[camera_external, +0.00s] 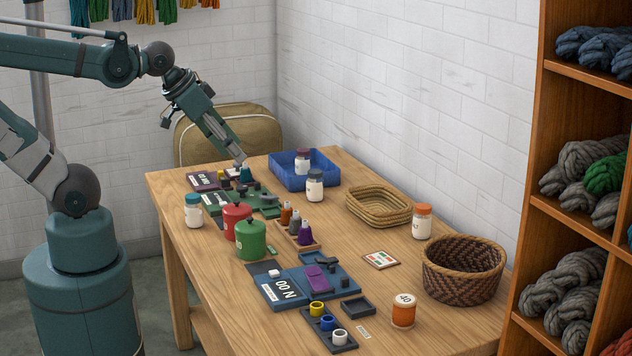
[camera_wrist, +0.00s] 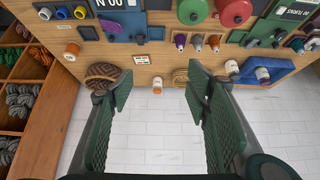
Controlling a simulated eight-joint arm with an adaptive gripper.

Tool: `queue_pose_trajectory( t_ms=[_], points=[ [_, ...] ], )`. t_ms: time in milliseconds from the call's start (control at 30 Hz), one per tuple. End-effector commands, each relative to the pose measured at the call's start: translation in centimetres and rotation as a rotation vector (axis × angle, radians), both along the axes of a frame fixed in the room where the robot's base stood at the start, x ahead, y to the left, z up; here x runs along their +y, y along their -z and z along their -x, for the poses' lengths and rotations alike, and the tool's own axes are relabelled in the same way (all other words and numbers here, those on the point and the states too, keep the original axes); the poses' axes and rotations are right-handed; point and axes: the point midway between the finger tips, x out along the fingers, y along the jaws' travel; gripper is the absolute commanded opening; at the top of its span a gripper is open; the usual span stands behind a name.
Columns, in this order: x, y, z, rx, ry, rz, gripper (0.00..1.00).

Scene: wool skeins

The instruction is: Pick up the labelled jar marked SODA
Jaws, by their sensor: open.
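Several labelled jars are in view, but no label reads clearly as SODA. A white jar with a dark lid (camera_external: 315,187) stands in front of the blue tray. A jar with a maroon lid (camera_external: 302,163) is inside the tray. A jar with an orange lid (camera_external: 422,222) stands by the wall side, and a jar with a teal lid (camera_external: 194,212) by the near left edge. My gripper (camera_external: 239,160) is above the table's far left part, apart from these jars. In the wrist view its open fingers (camera_wrist: 160,92) have nothing between them.
A blue tray (camera_external: 279,174), a woven tan basket (camera_external: 356,207) and a brown basket (camera_external: 430,280) line the wall side. Red (camera_external: 234,209) and green (camera_external: 250,242) canisters stand mid-table. An orange jar (camera_external: 403,316) is near the front. Shelves (camera_external: 535,190) rise at right.

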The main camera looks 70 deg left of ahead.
Motion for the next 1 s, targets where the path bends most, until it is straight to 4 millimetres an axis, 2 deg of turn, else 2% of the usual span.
queue_pose_trajectory(
  t_ms=[133,200,633,833,1000],
  points=[
    [0.0,0.0,0.0,0.0,0.0,0.0,0.48],
    [0.0,0.0,0.0,0.0,0.0,0.0,0.52],
    [0.3,0.1,-0.1,0.006,-0.014,0.004,0.52],
    [1.7,0.8,-0.7,0.032,-0.078,0.026,0.52],
    [3.8,1.8,-1.5,0.071,-0.175,0.06,0.52]
  ],
)
